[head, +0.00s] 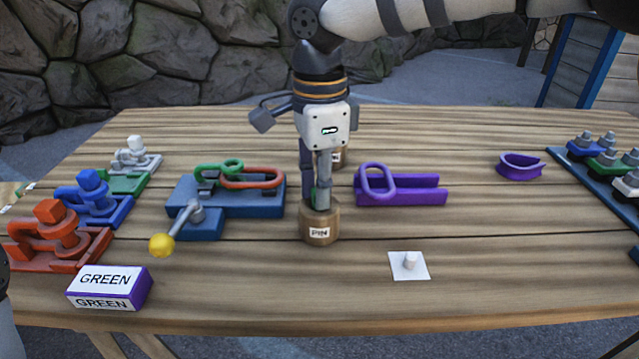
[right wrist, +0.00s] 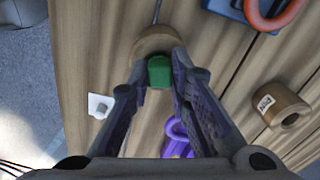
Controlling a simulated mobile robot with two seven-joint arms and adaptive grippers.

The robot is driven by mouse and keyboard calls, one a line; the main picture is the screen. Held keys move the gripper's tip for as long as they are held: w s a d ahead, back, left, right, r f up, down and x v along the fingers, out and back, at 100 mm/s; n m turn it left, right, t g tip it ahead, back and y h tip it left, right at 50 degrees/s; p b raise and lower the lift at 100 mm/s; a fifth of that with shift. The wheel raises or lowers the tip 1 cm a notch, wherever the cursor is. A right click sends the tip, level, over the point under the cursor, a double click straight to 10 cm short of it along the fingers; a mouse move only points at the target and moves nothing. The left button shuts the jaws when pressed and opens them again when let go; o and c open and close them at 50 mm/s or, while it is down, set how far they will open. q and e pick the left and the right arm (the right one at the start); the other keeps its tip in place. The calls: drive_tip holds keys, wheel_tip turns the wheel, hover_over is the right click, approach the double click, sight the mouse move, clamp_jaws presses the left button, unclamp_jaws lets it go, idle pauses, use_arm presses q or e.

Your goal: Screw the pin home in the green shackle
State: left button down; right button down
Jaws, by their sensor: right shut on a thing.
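The green shackle (head: 212,166) lies with a red link (head: 262,184) on the blue fixture (head: 258,205), left of my right gripper. My right gripper (head: 318,205) points down at a round wooden block marked PIN (head: 319,234). It is shut on a green pin, whose head (right wrist: 159,72) shows between the fingers in the right wrist view. The pin is at the top of this wooden block (right wrist: 150,42); I cannot tell whether it still sits in it. The pin's lower part is hidden. My left gripper is not in view.
A lever with a yellow knob (head: 162,245) sticks out in front of the fixture. A purple tray with a loop (head: 420,190) is to the right. A second PIN block (right wrist: 283,104) stands behind the gripper. A GREEN sign (head: 108,287) is front left.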

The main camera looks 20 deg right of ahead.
drive_tip(key=shift+r+p, duration=0.35)
drive_tip(key=shift+r, duration=2.8)
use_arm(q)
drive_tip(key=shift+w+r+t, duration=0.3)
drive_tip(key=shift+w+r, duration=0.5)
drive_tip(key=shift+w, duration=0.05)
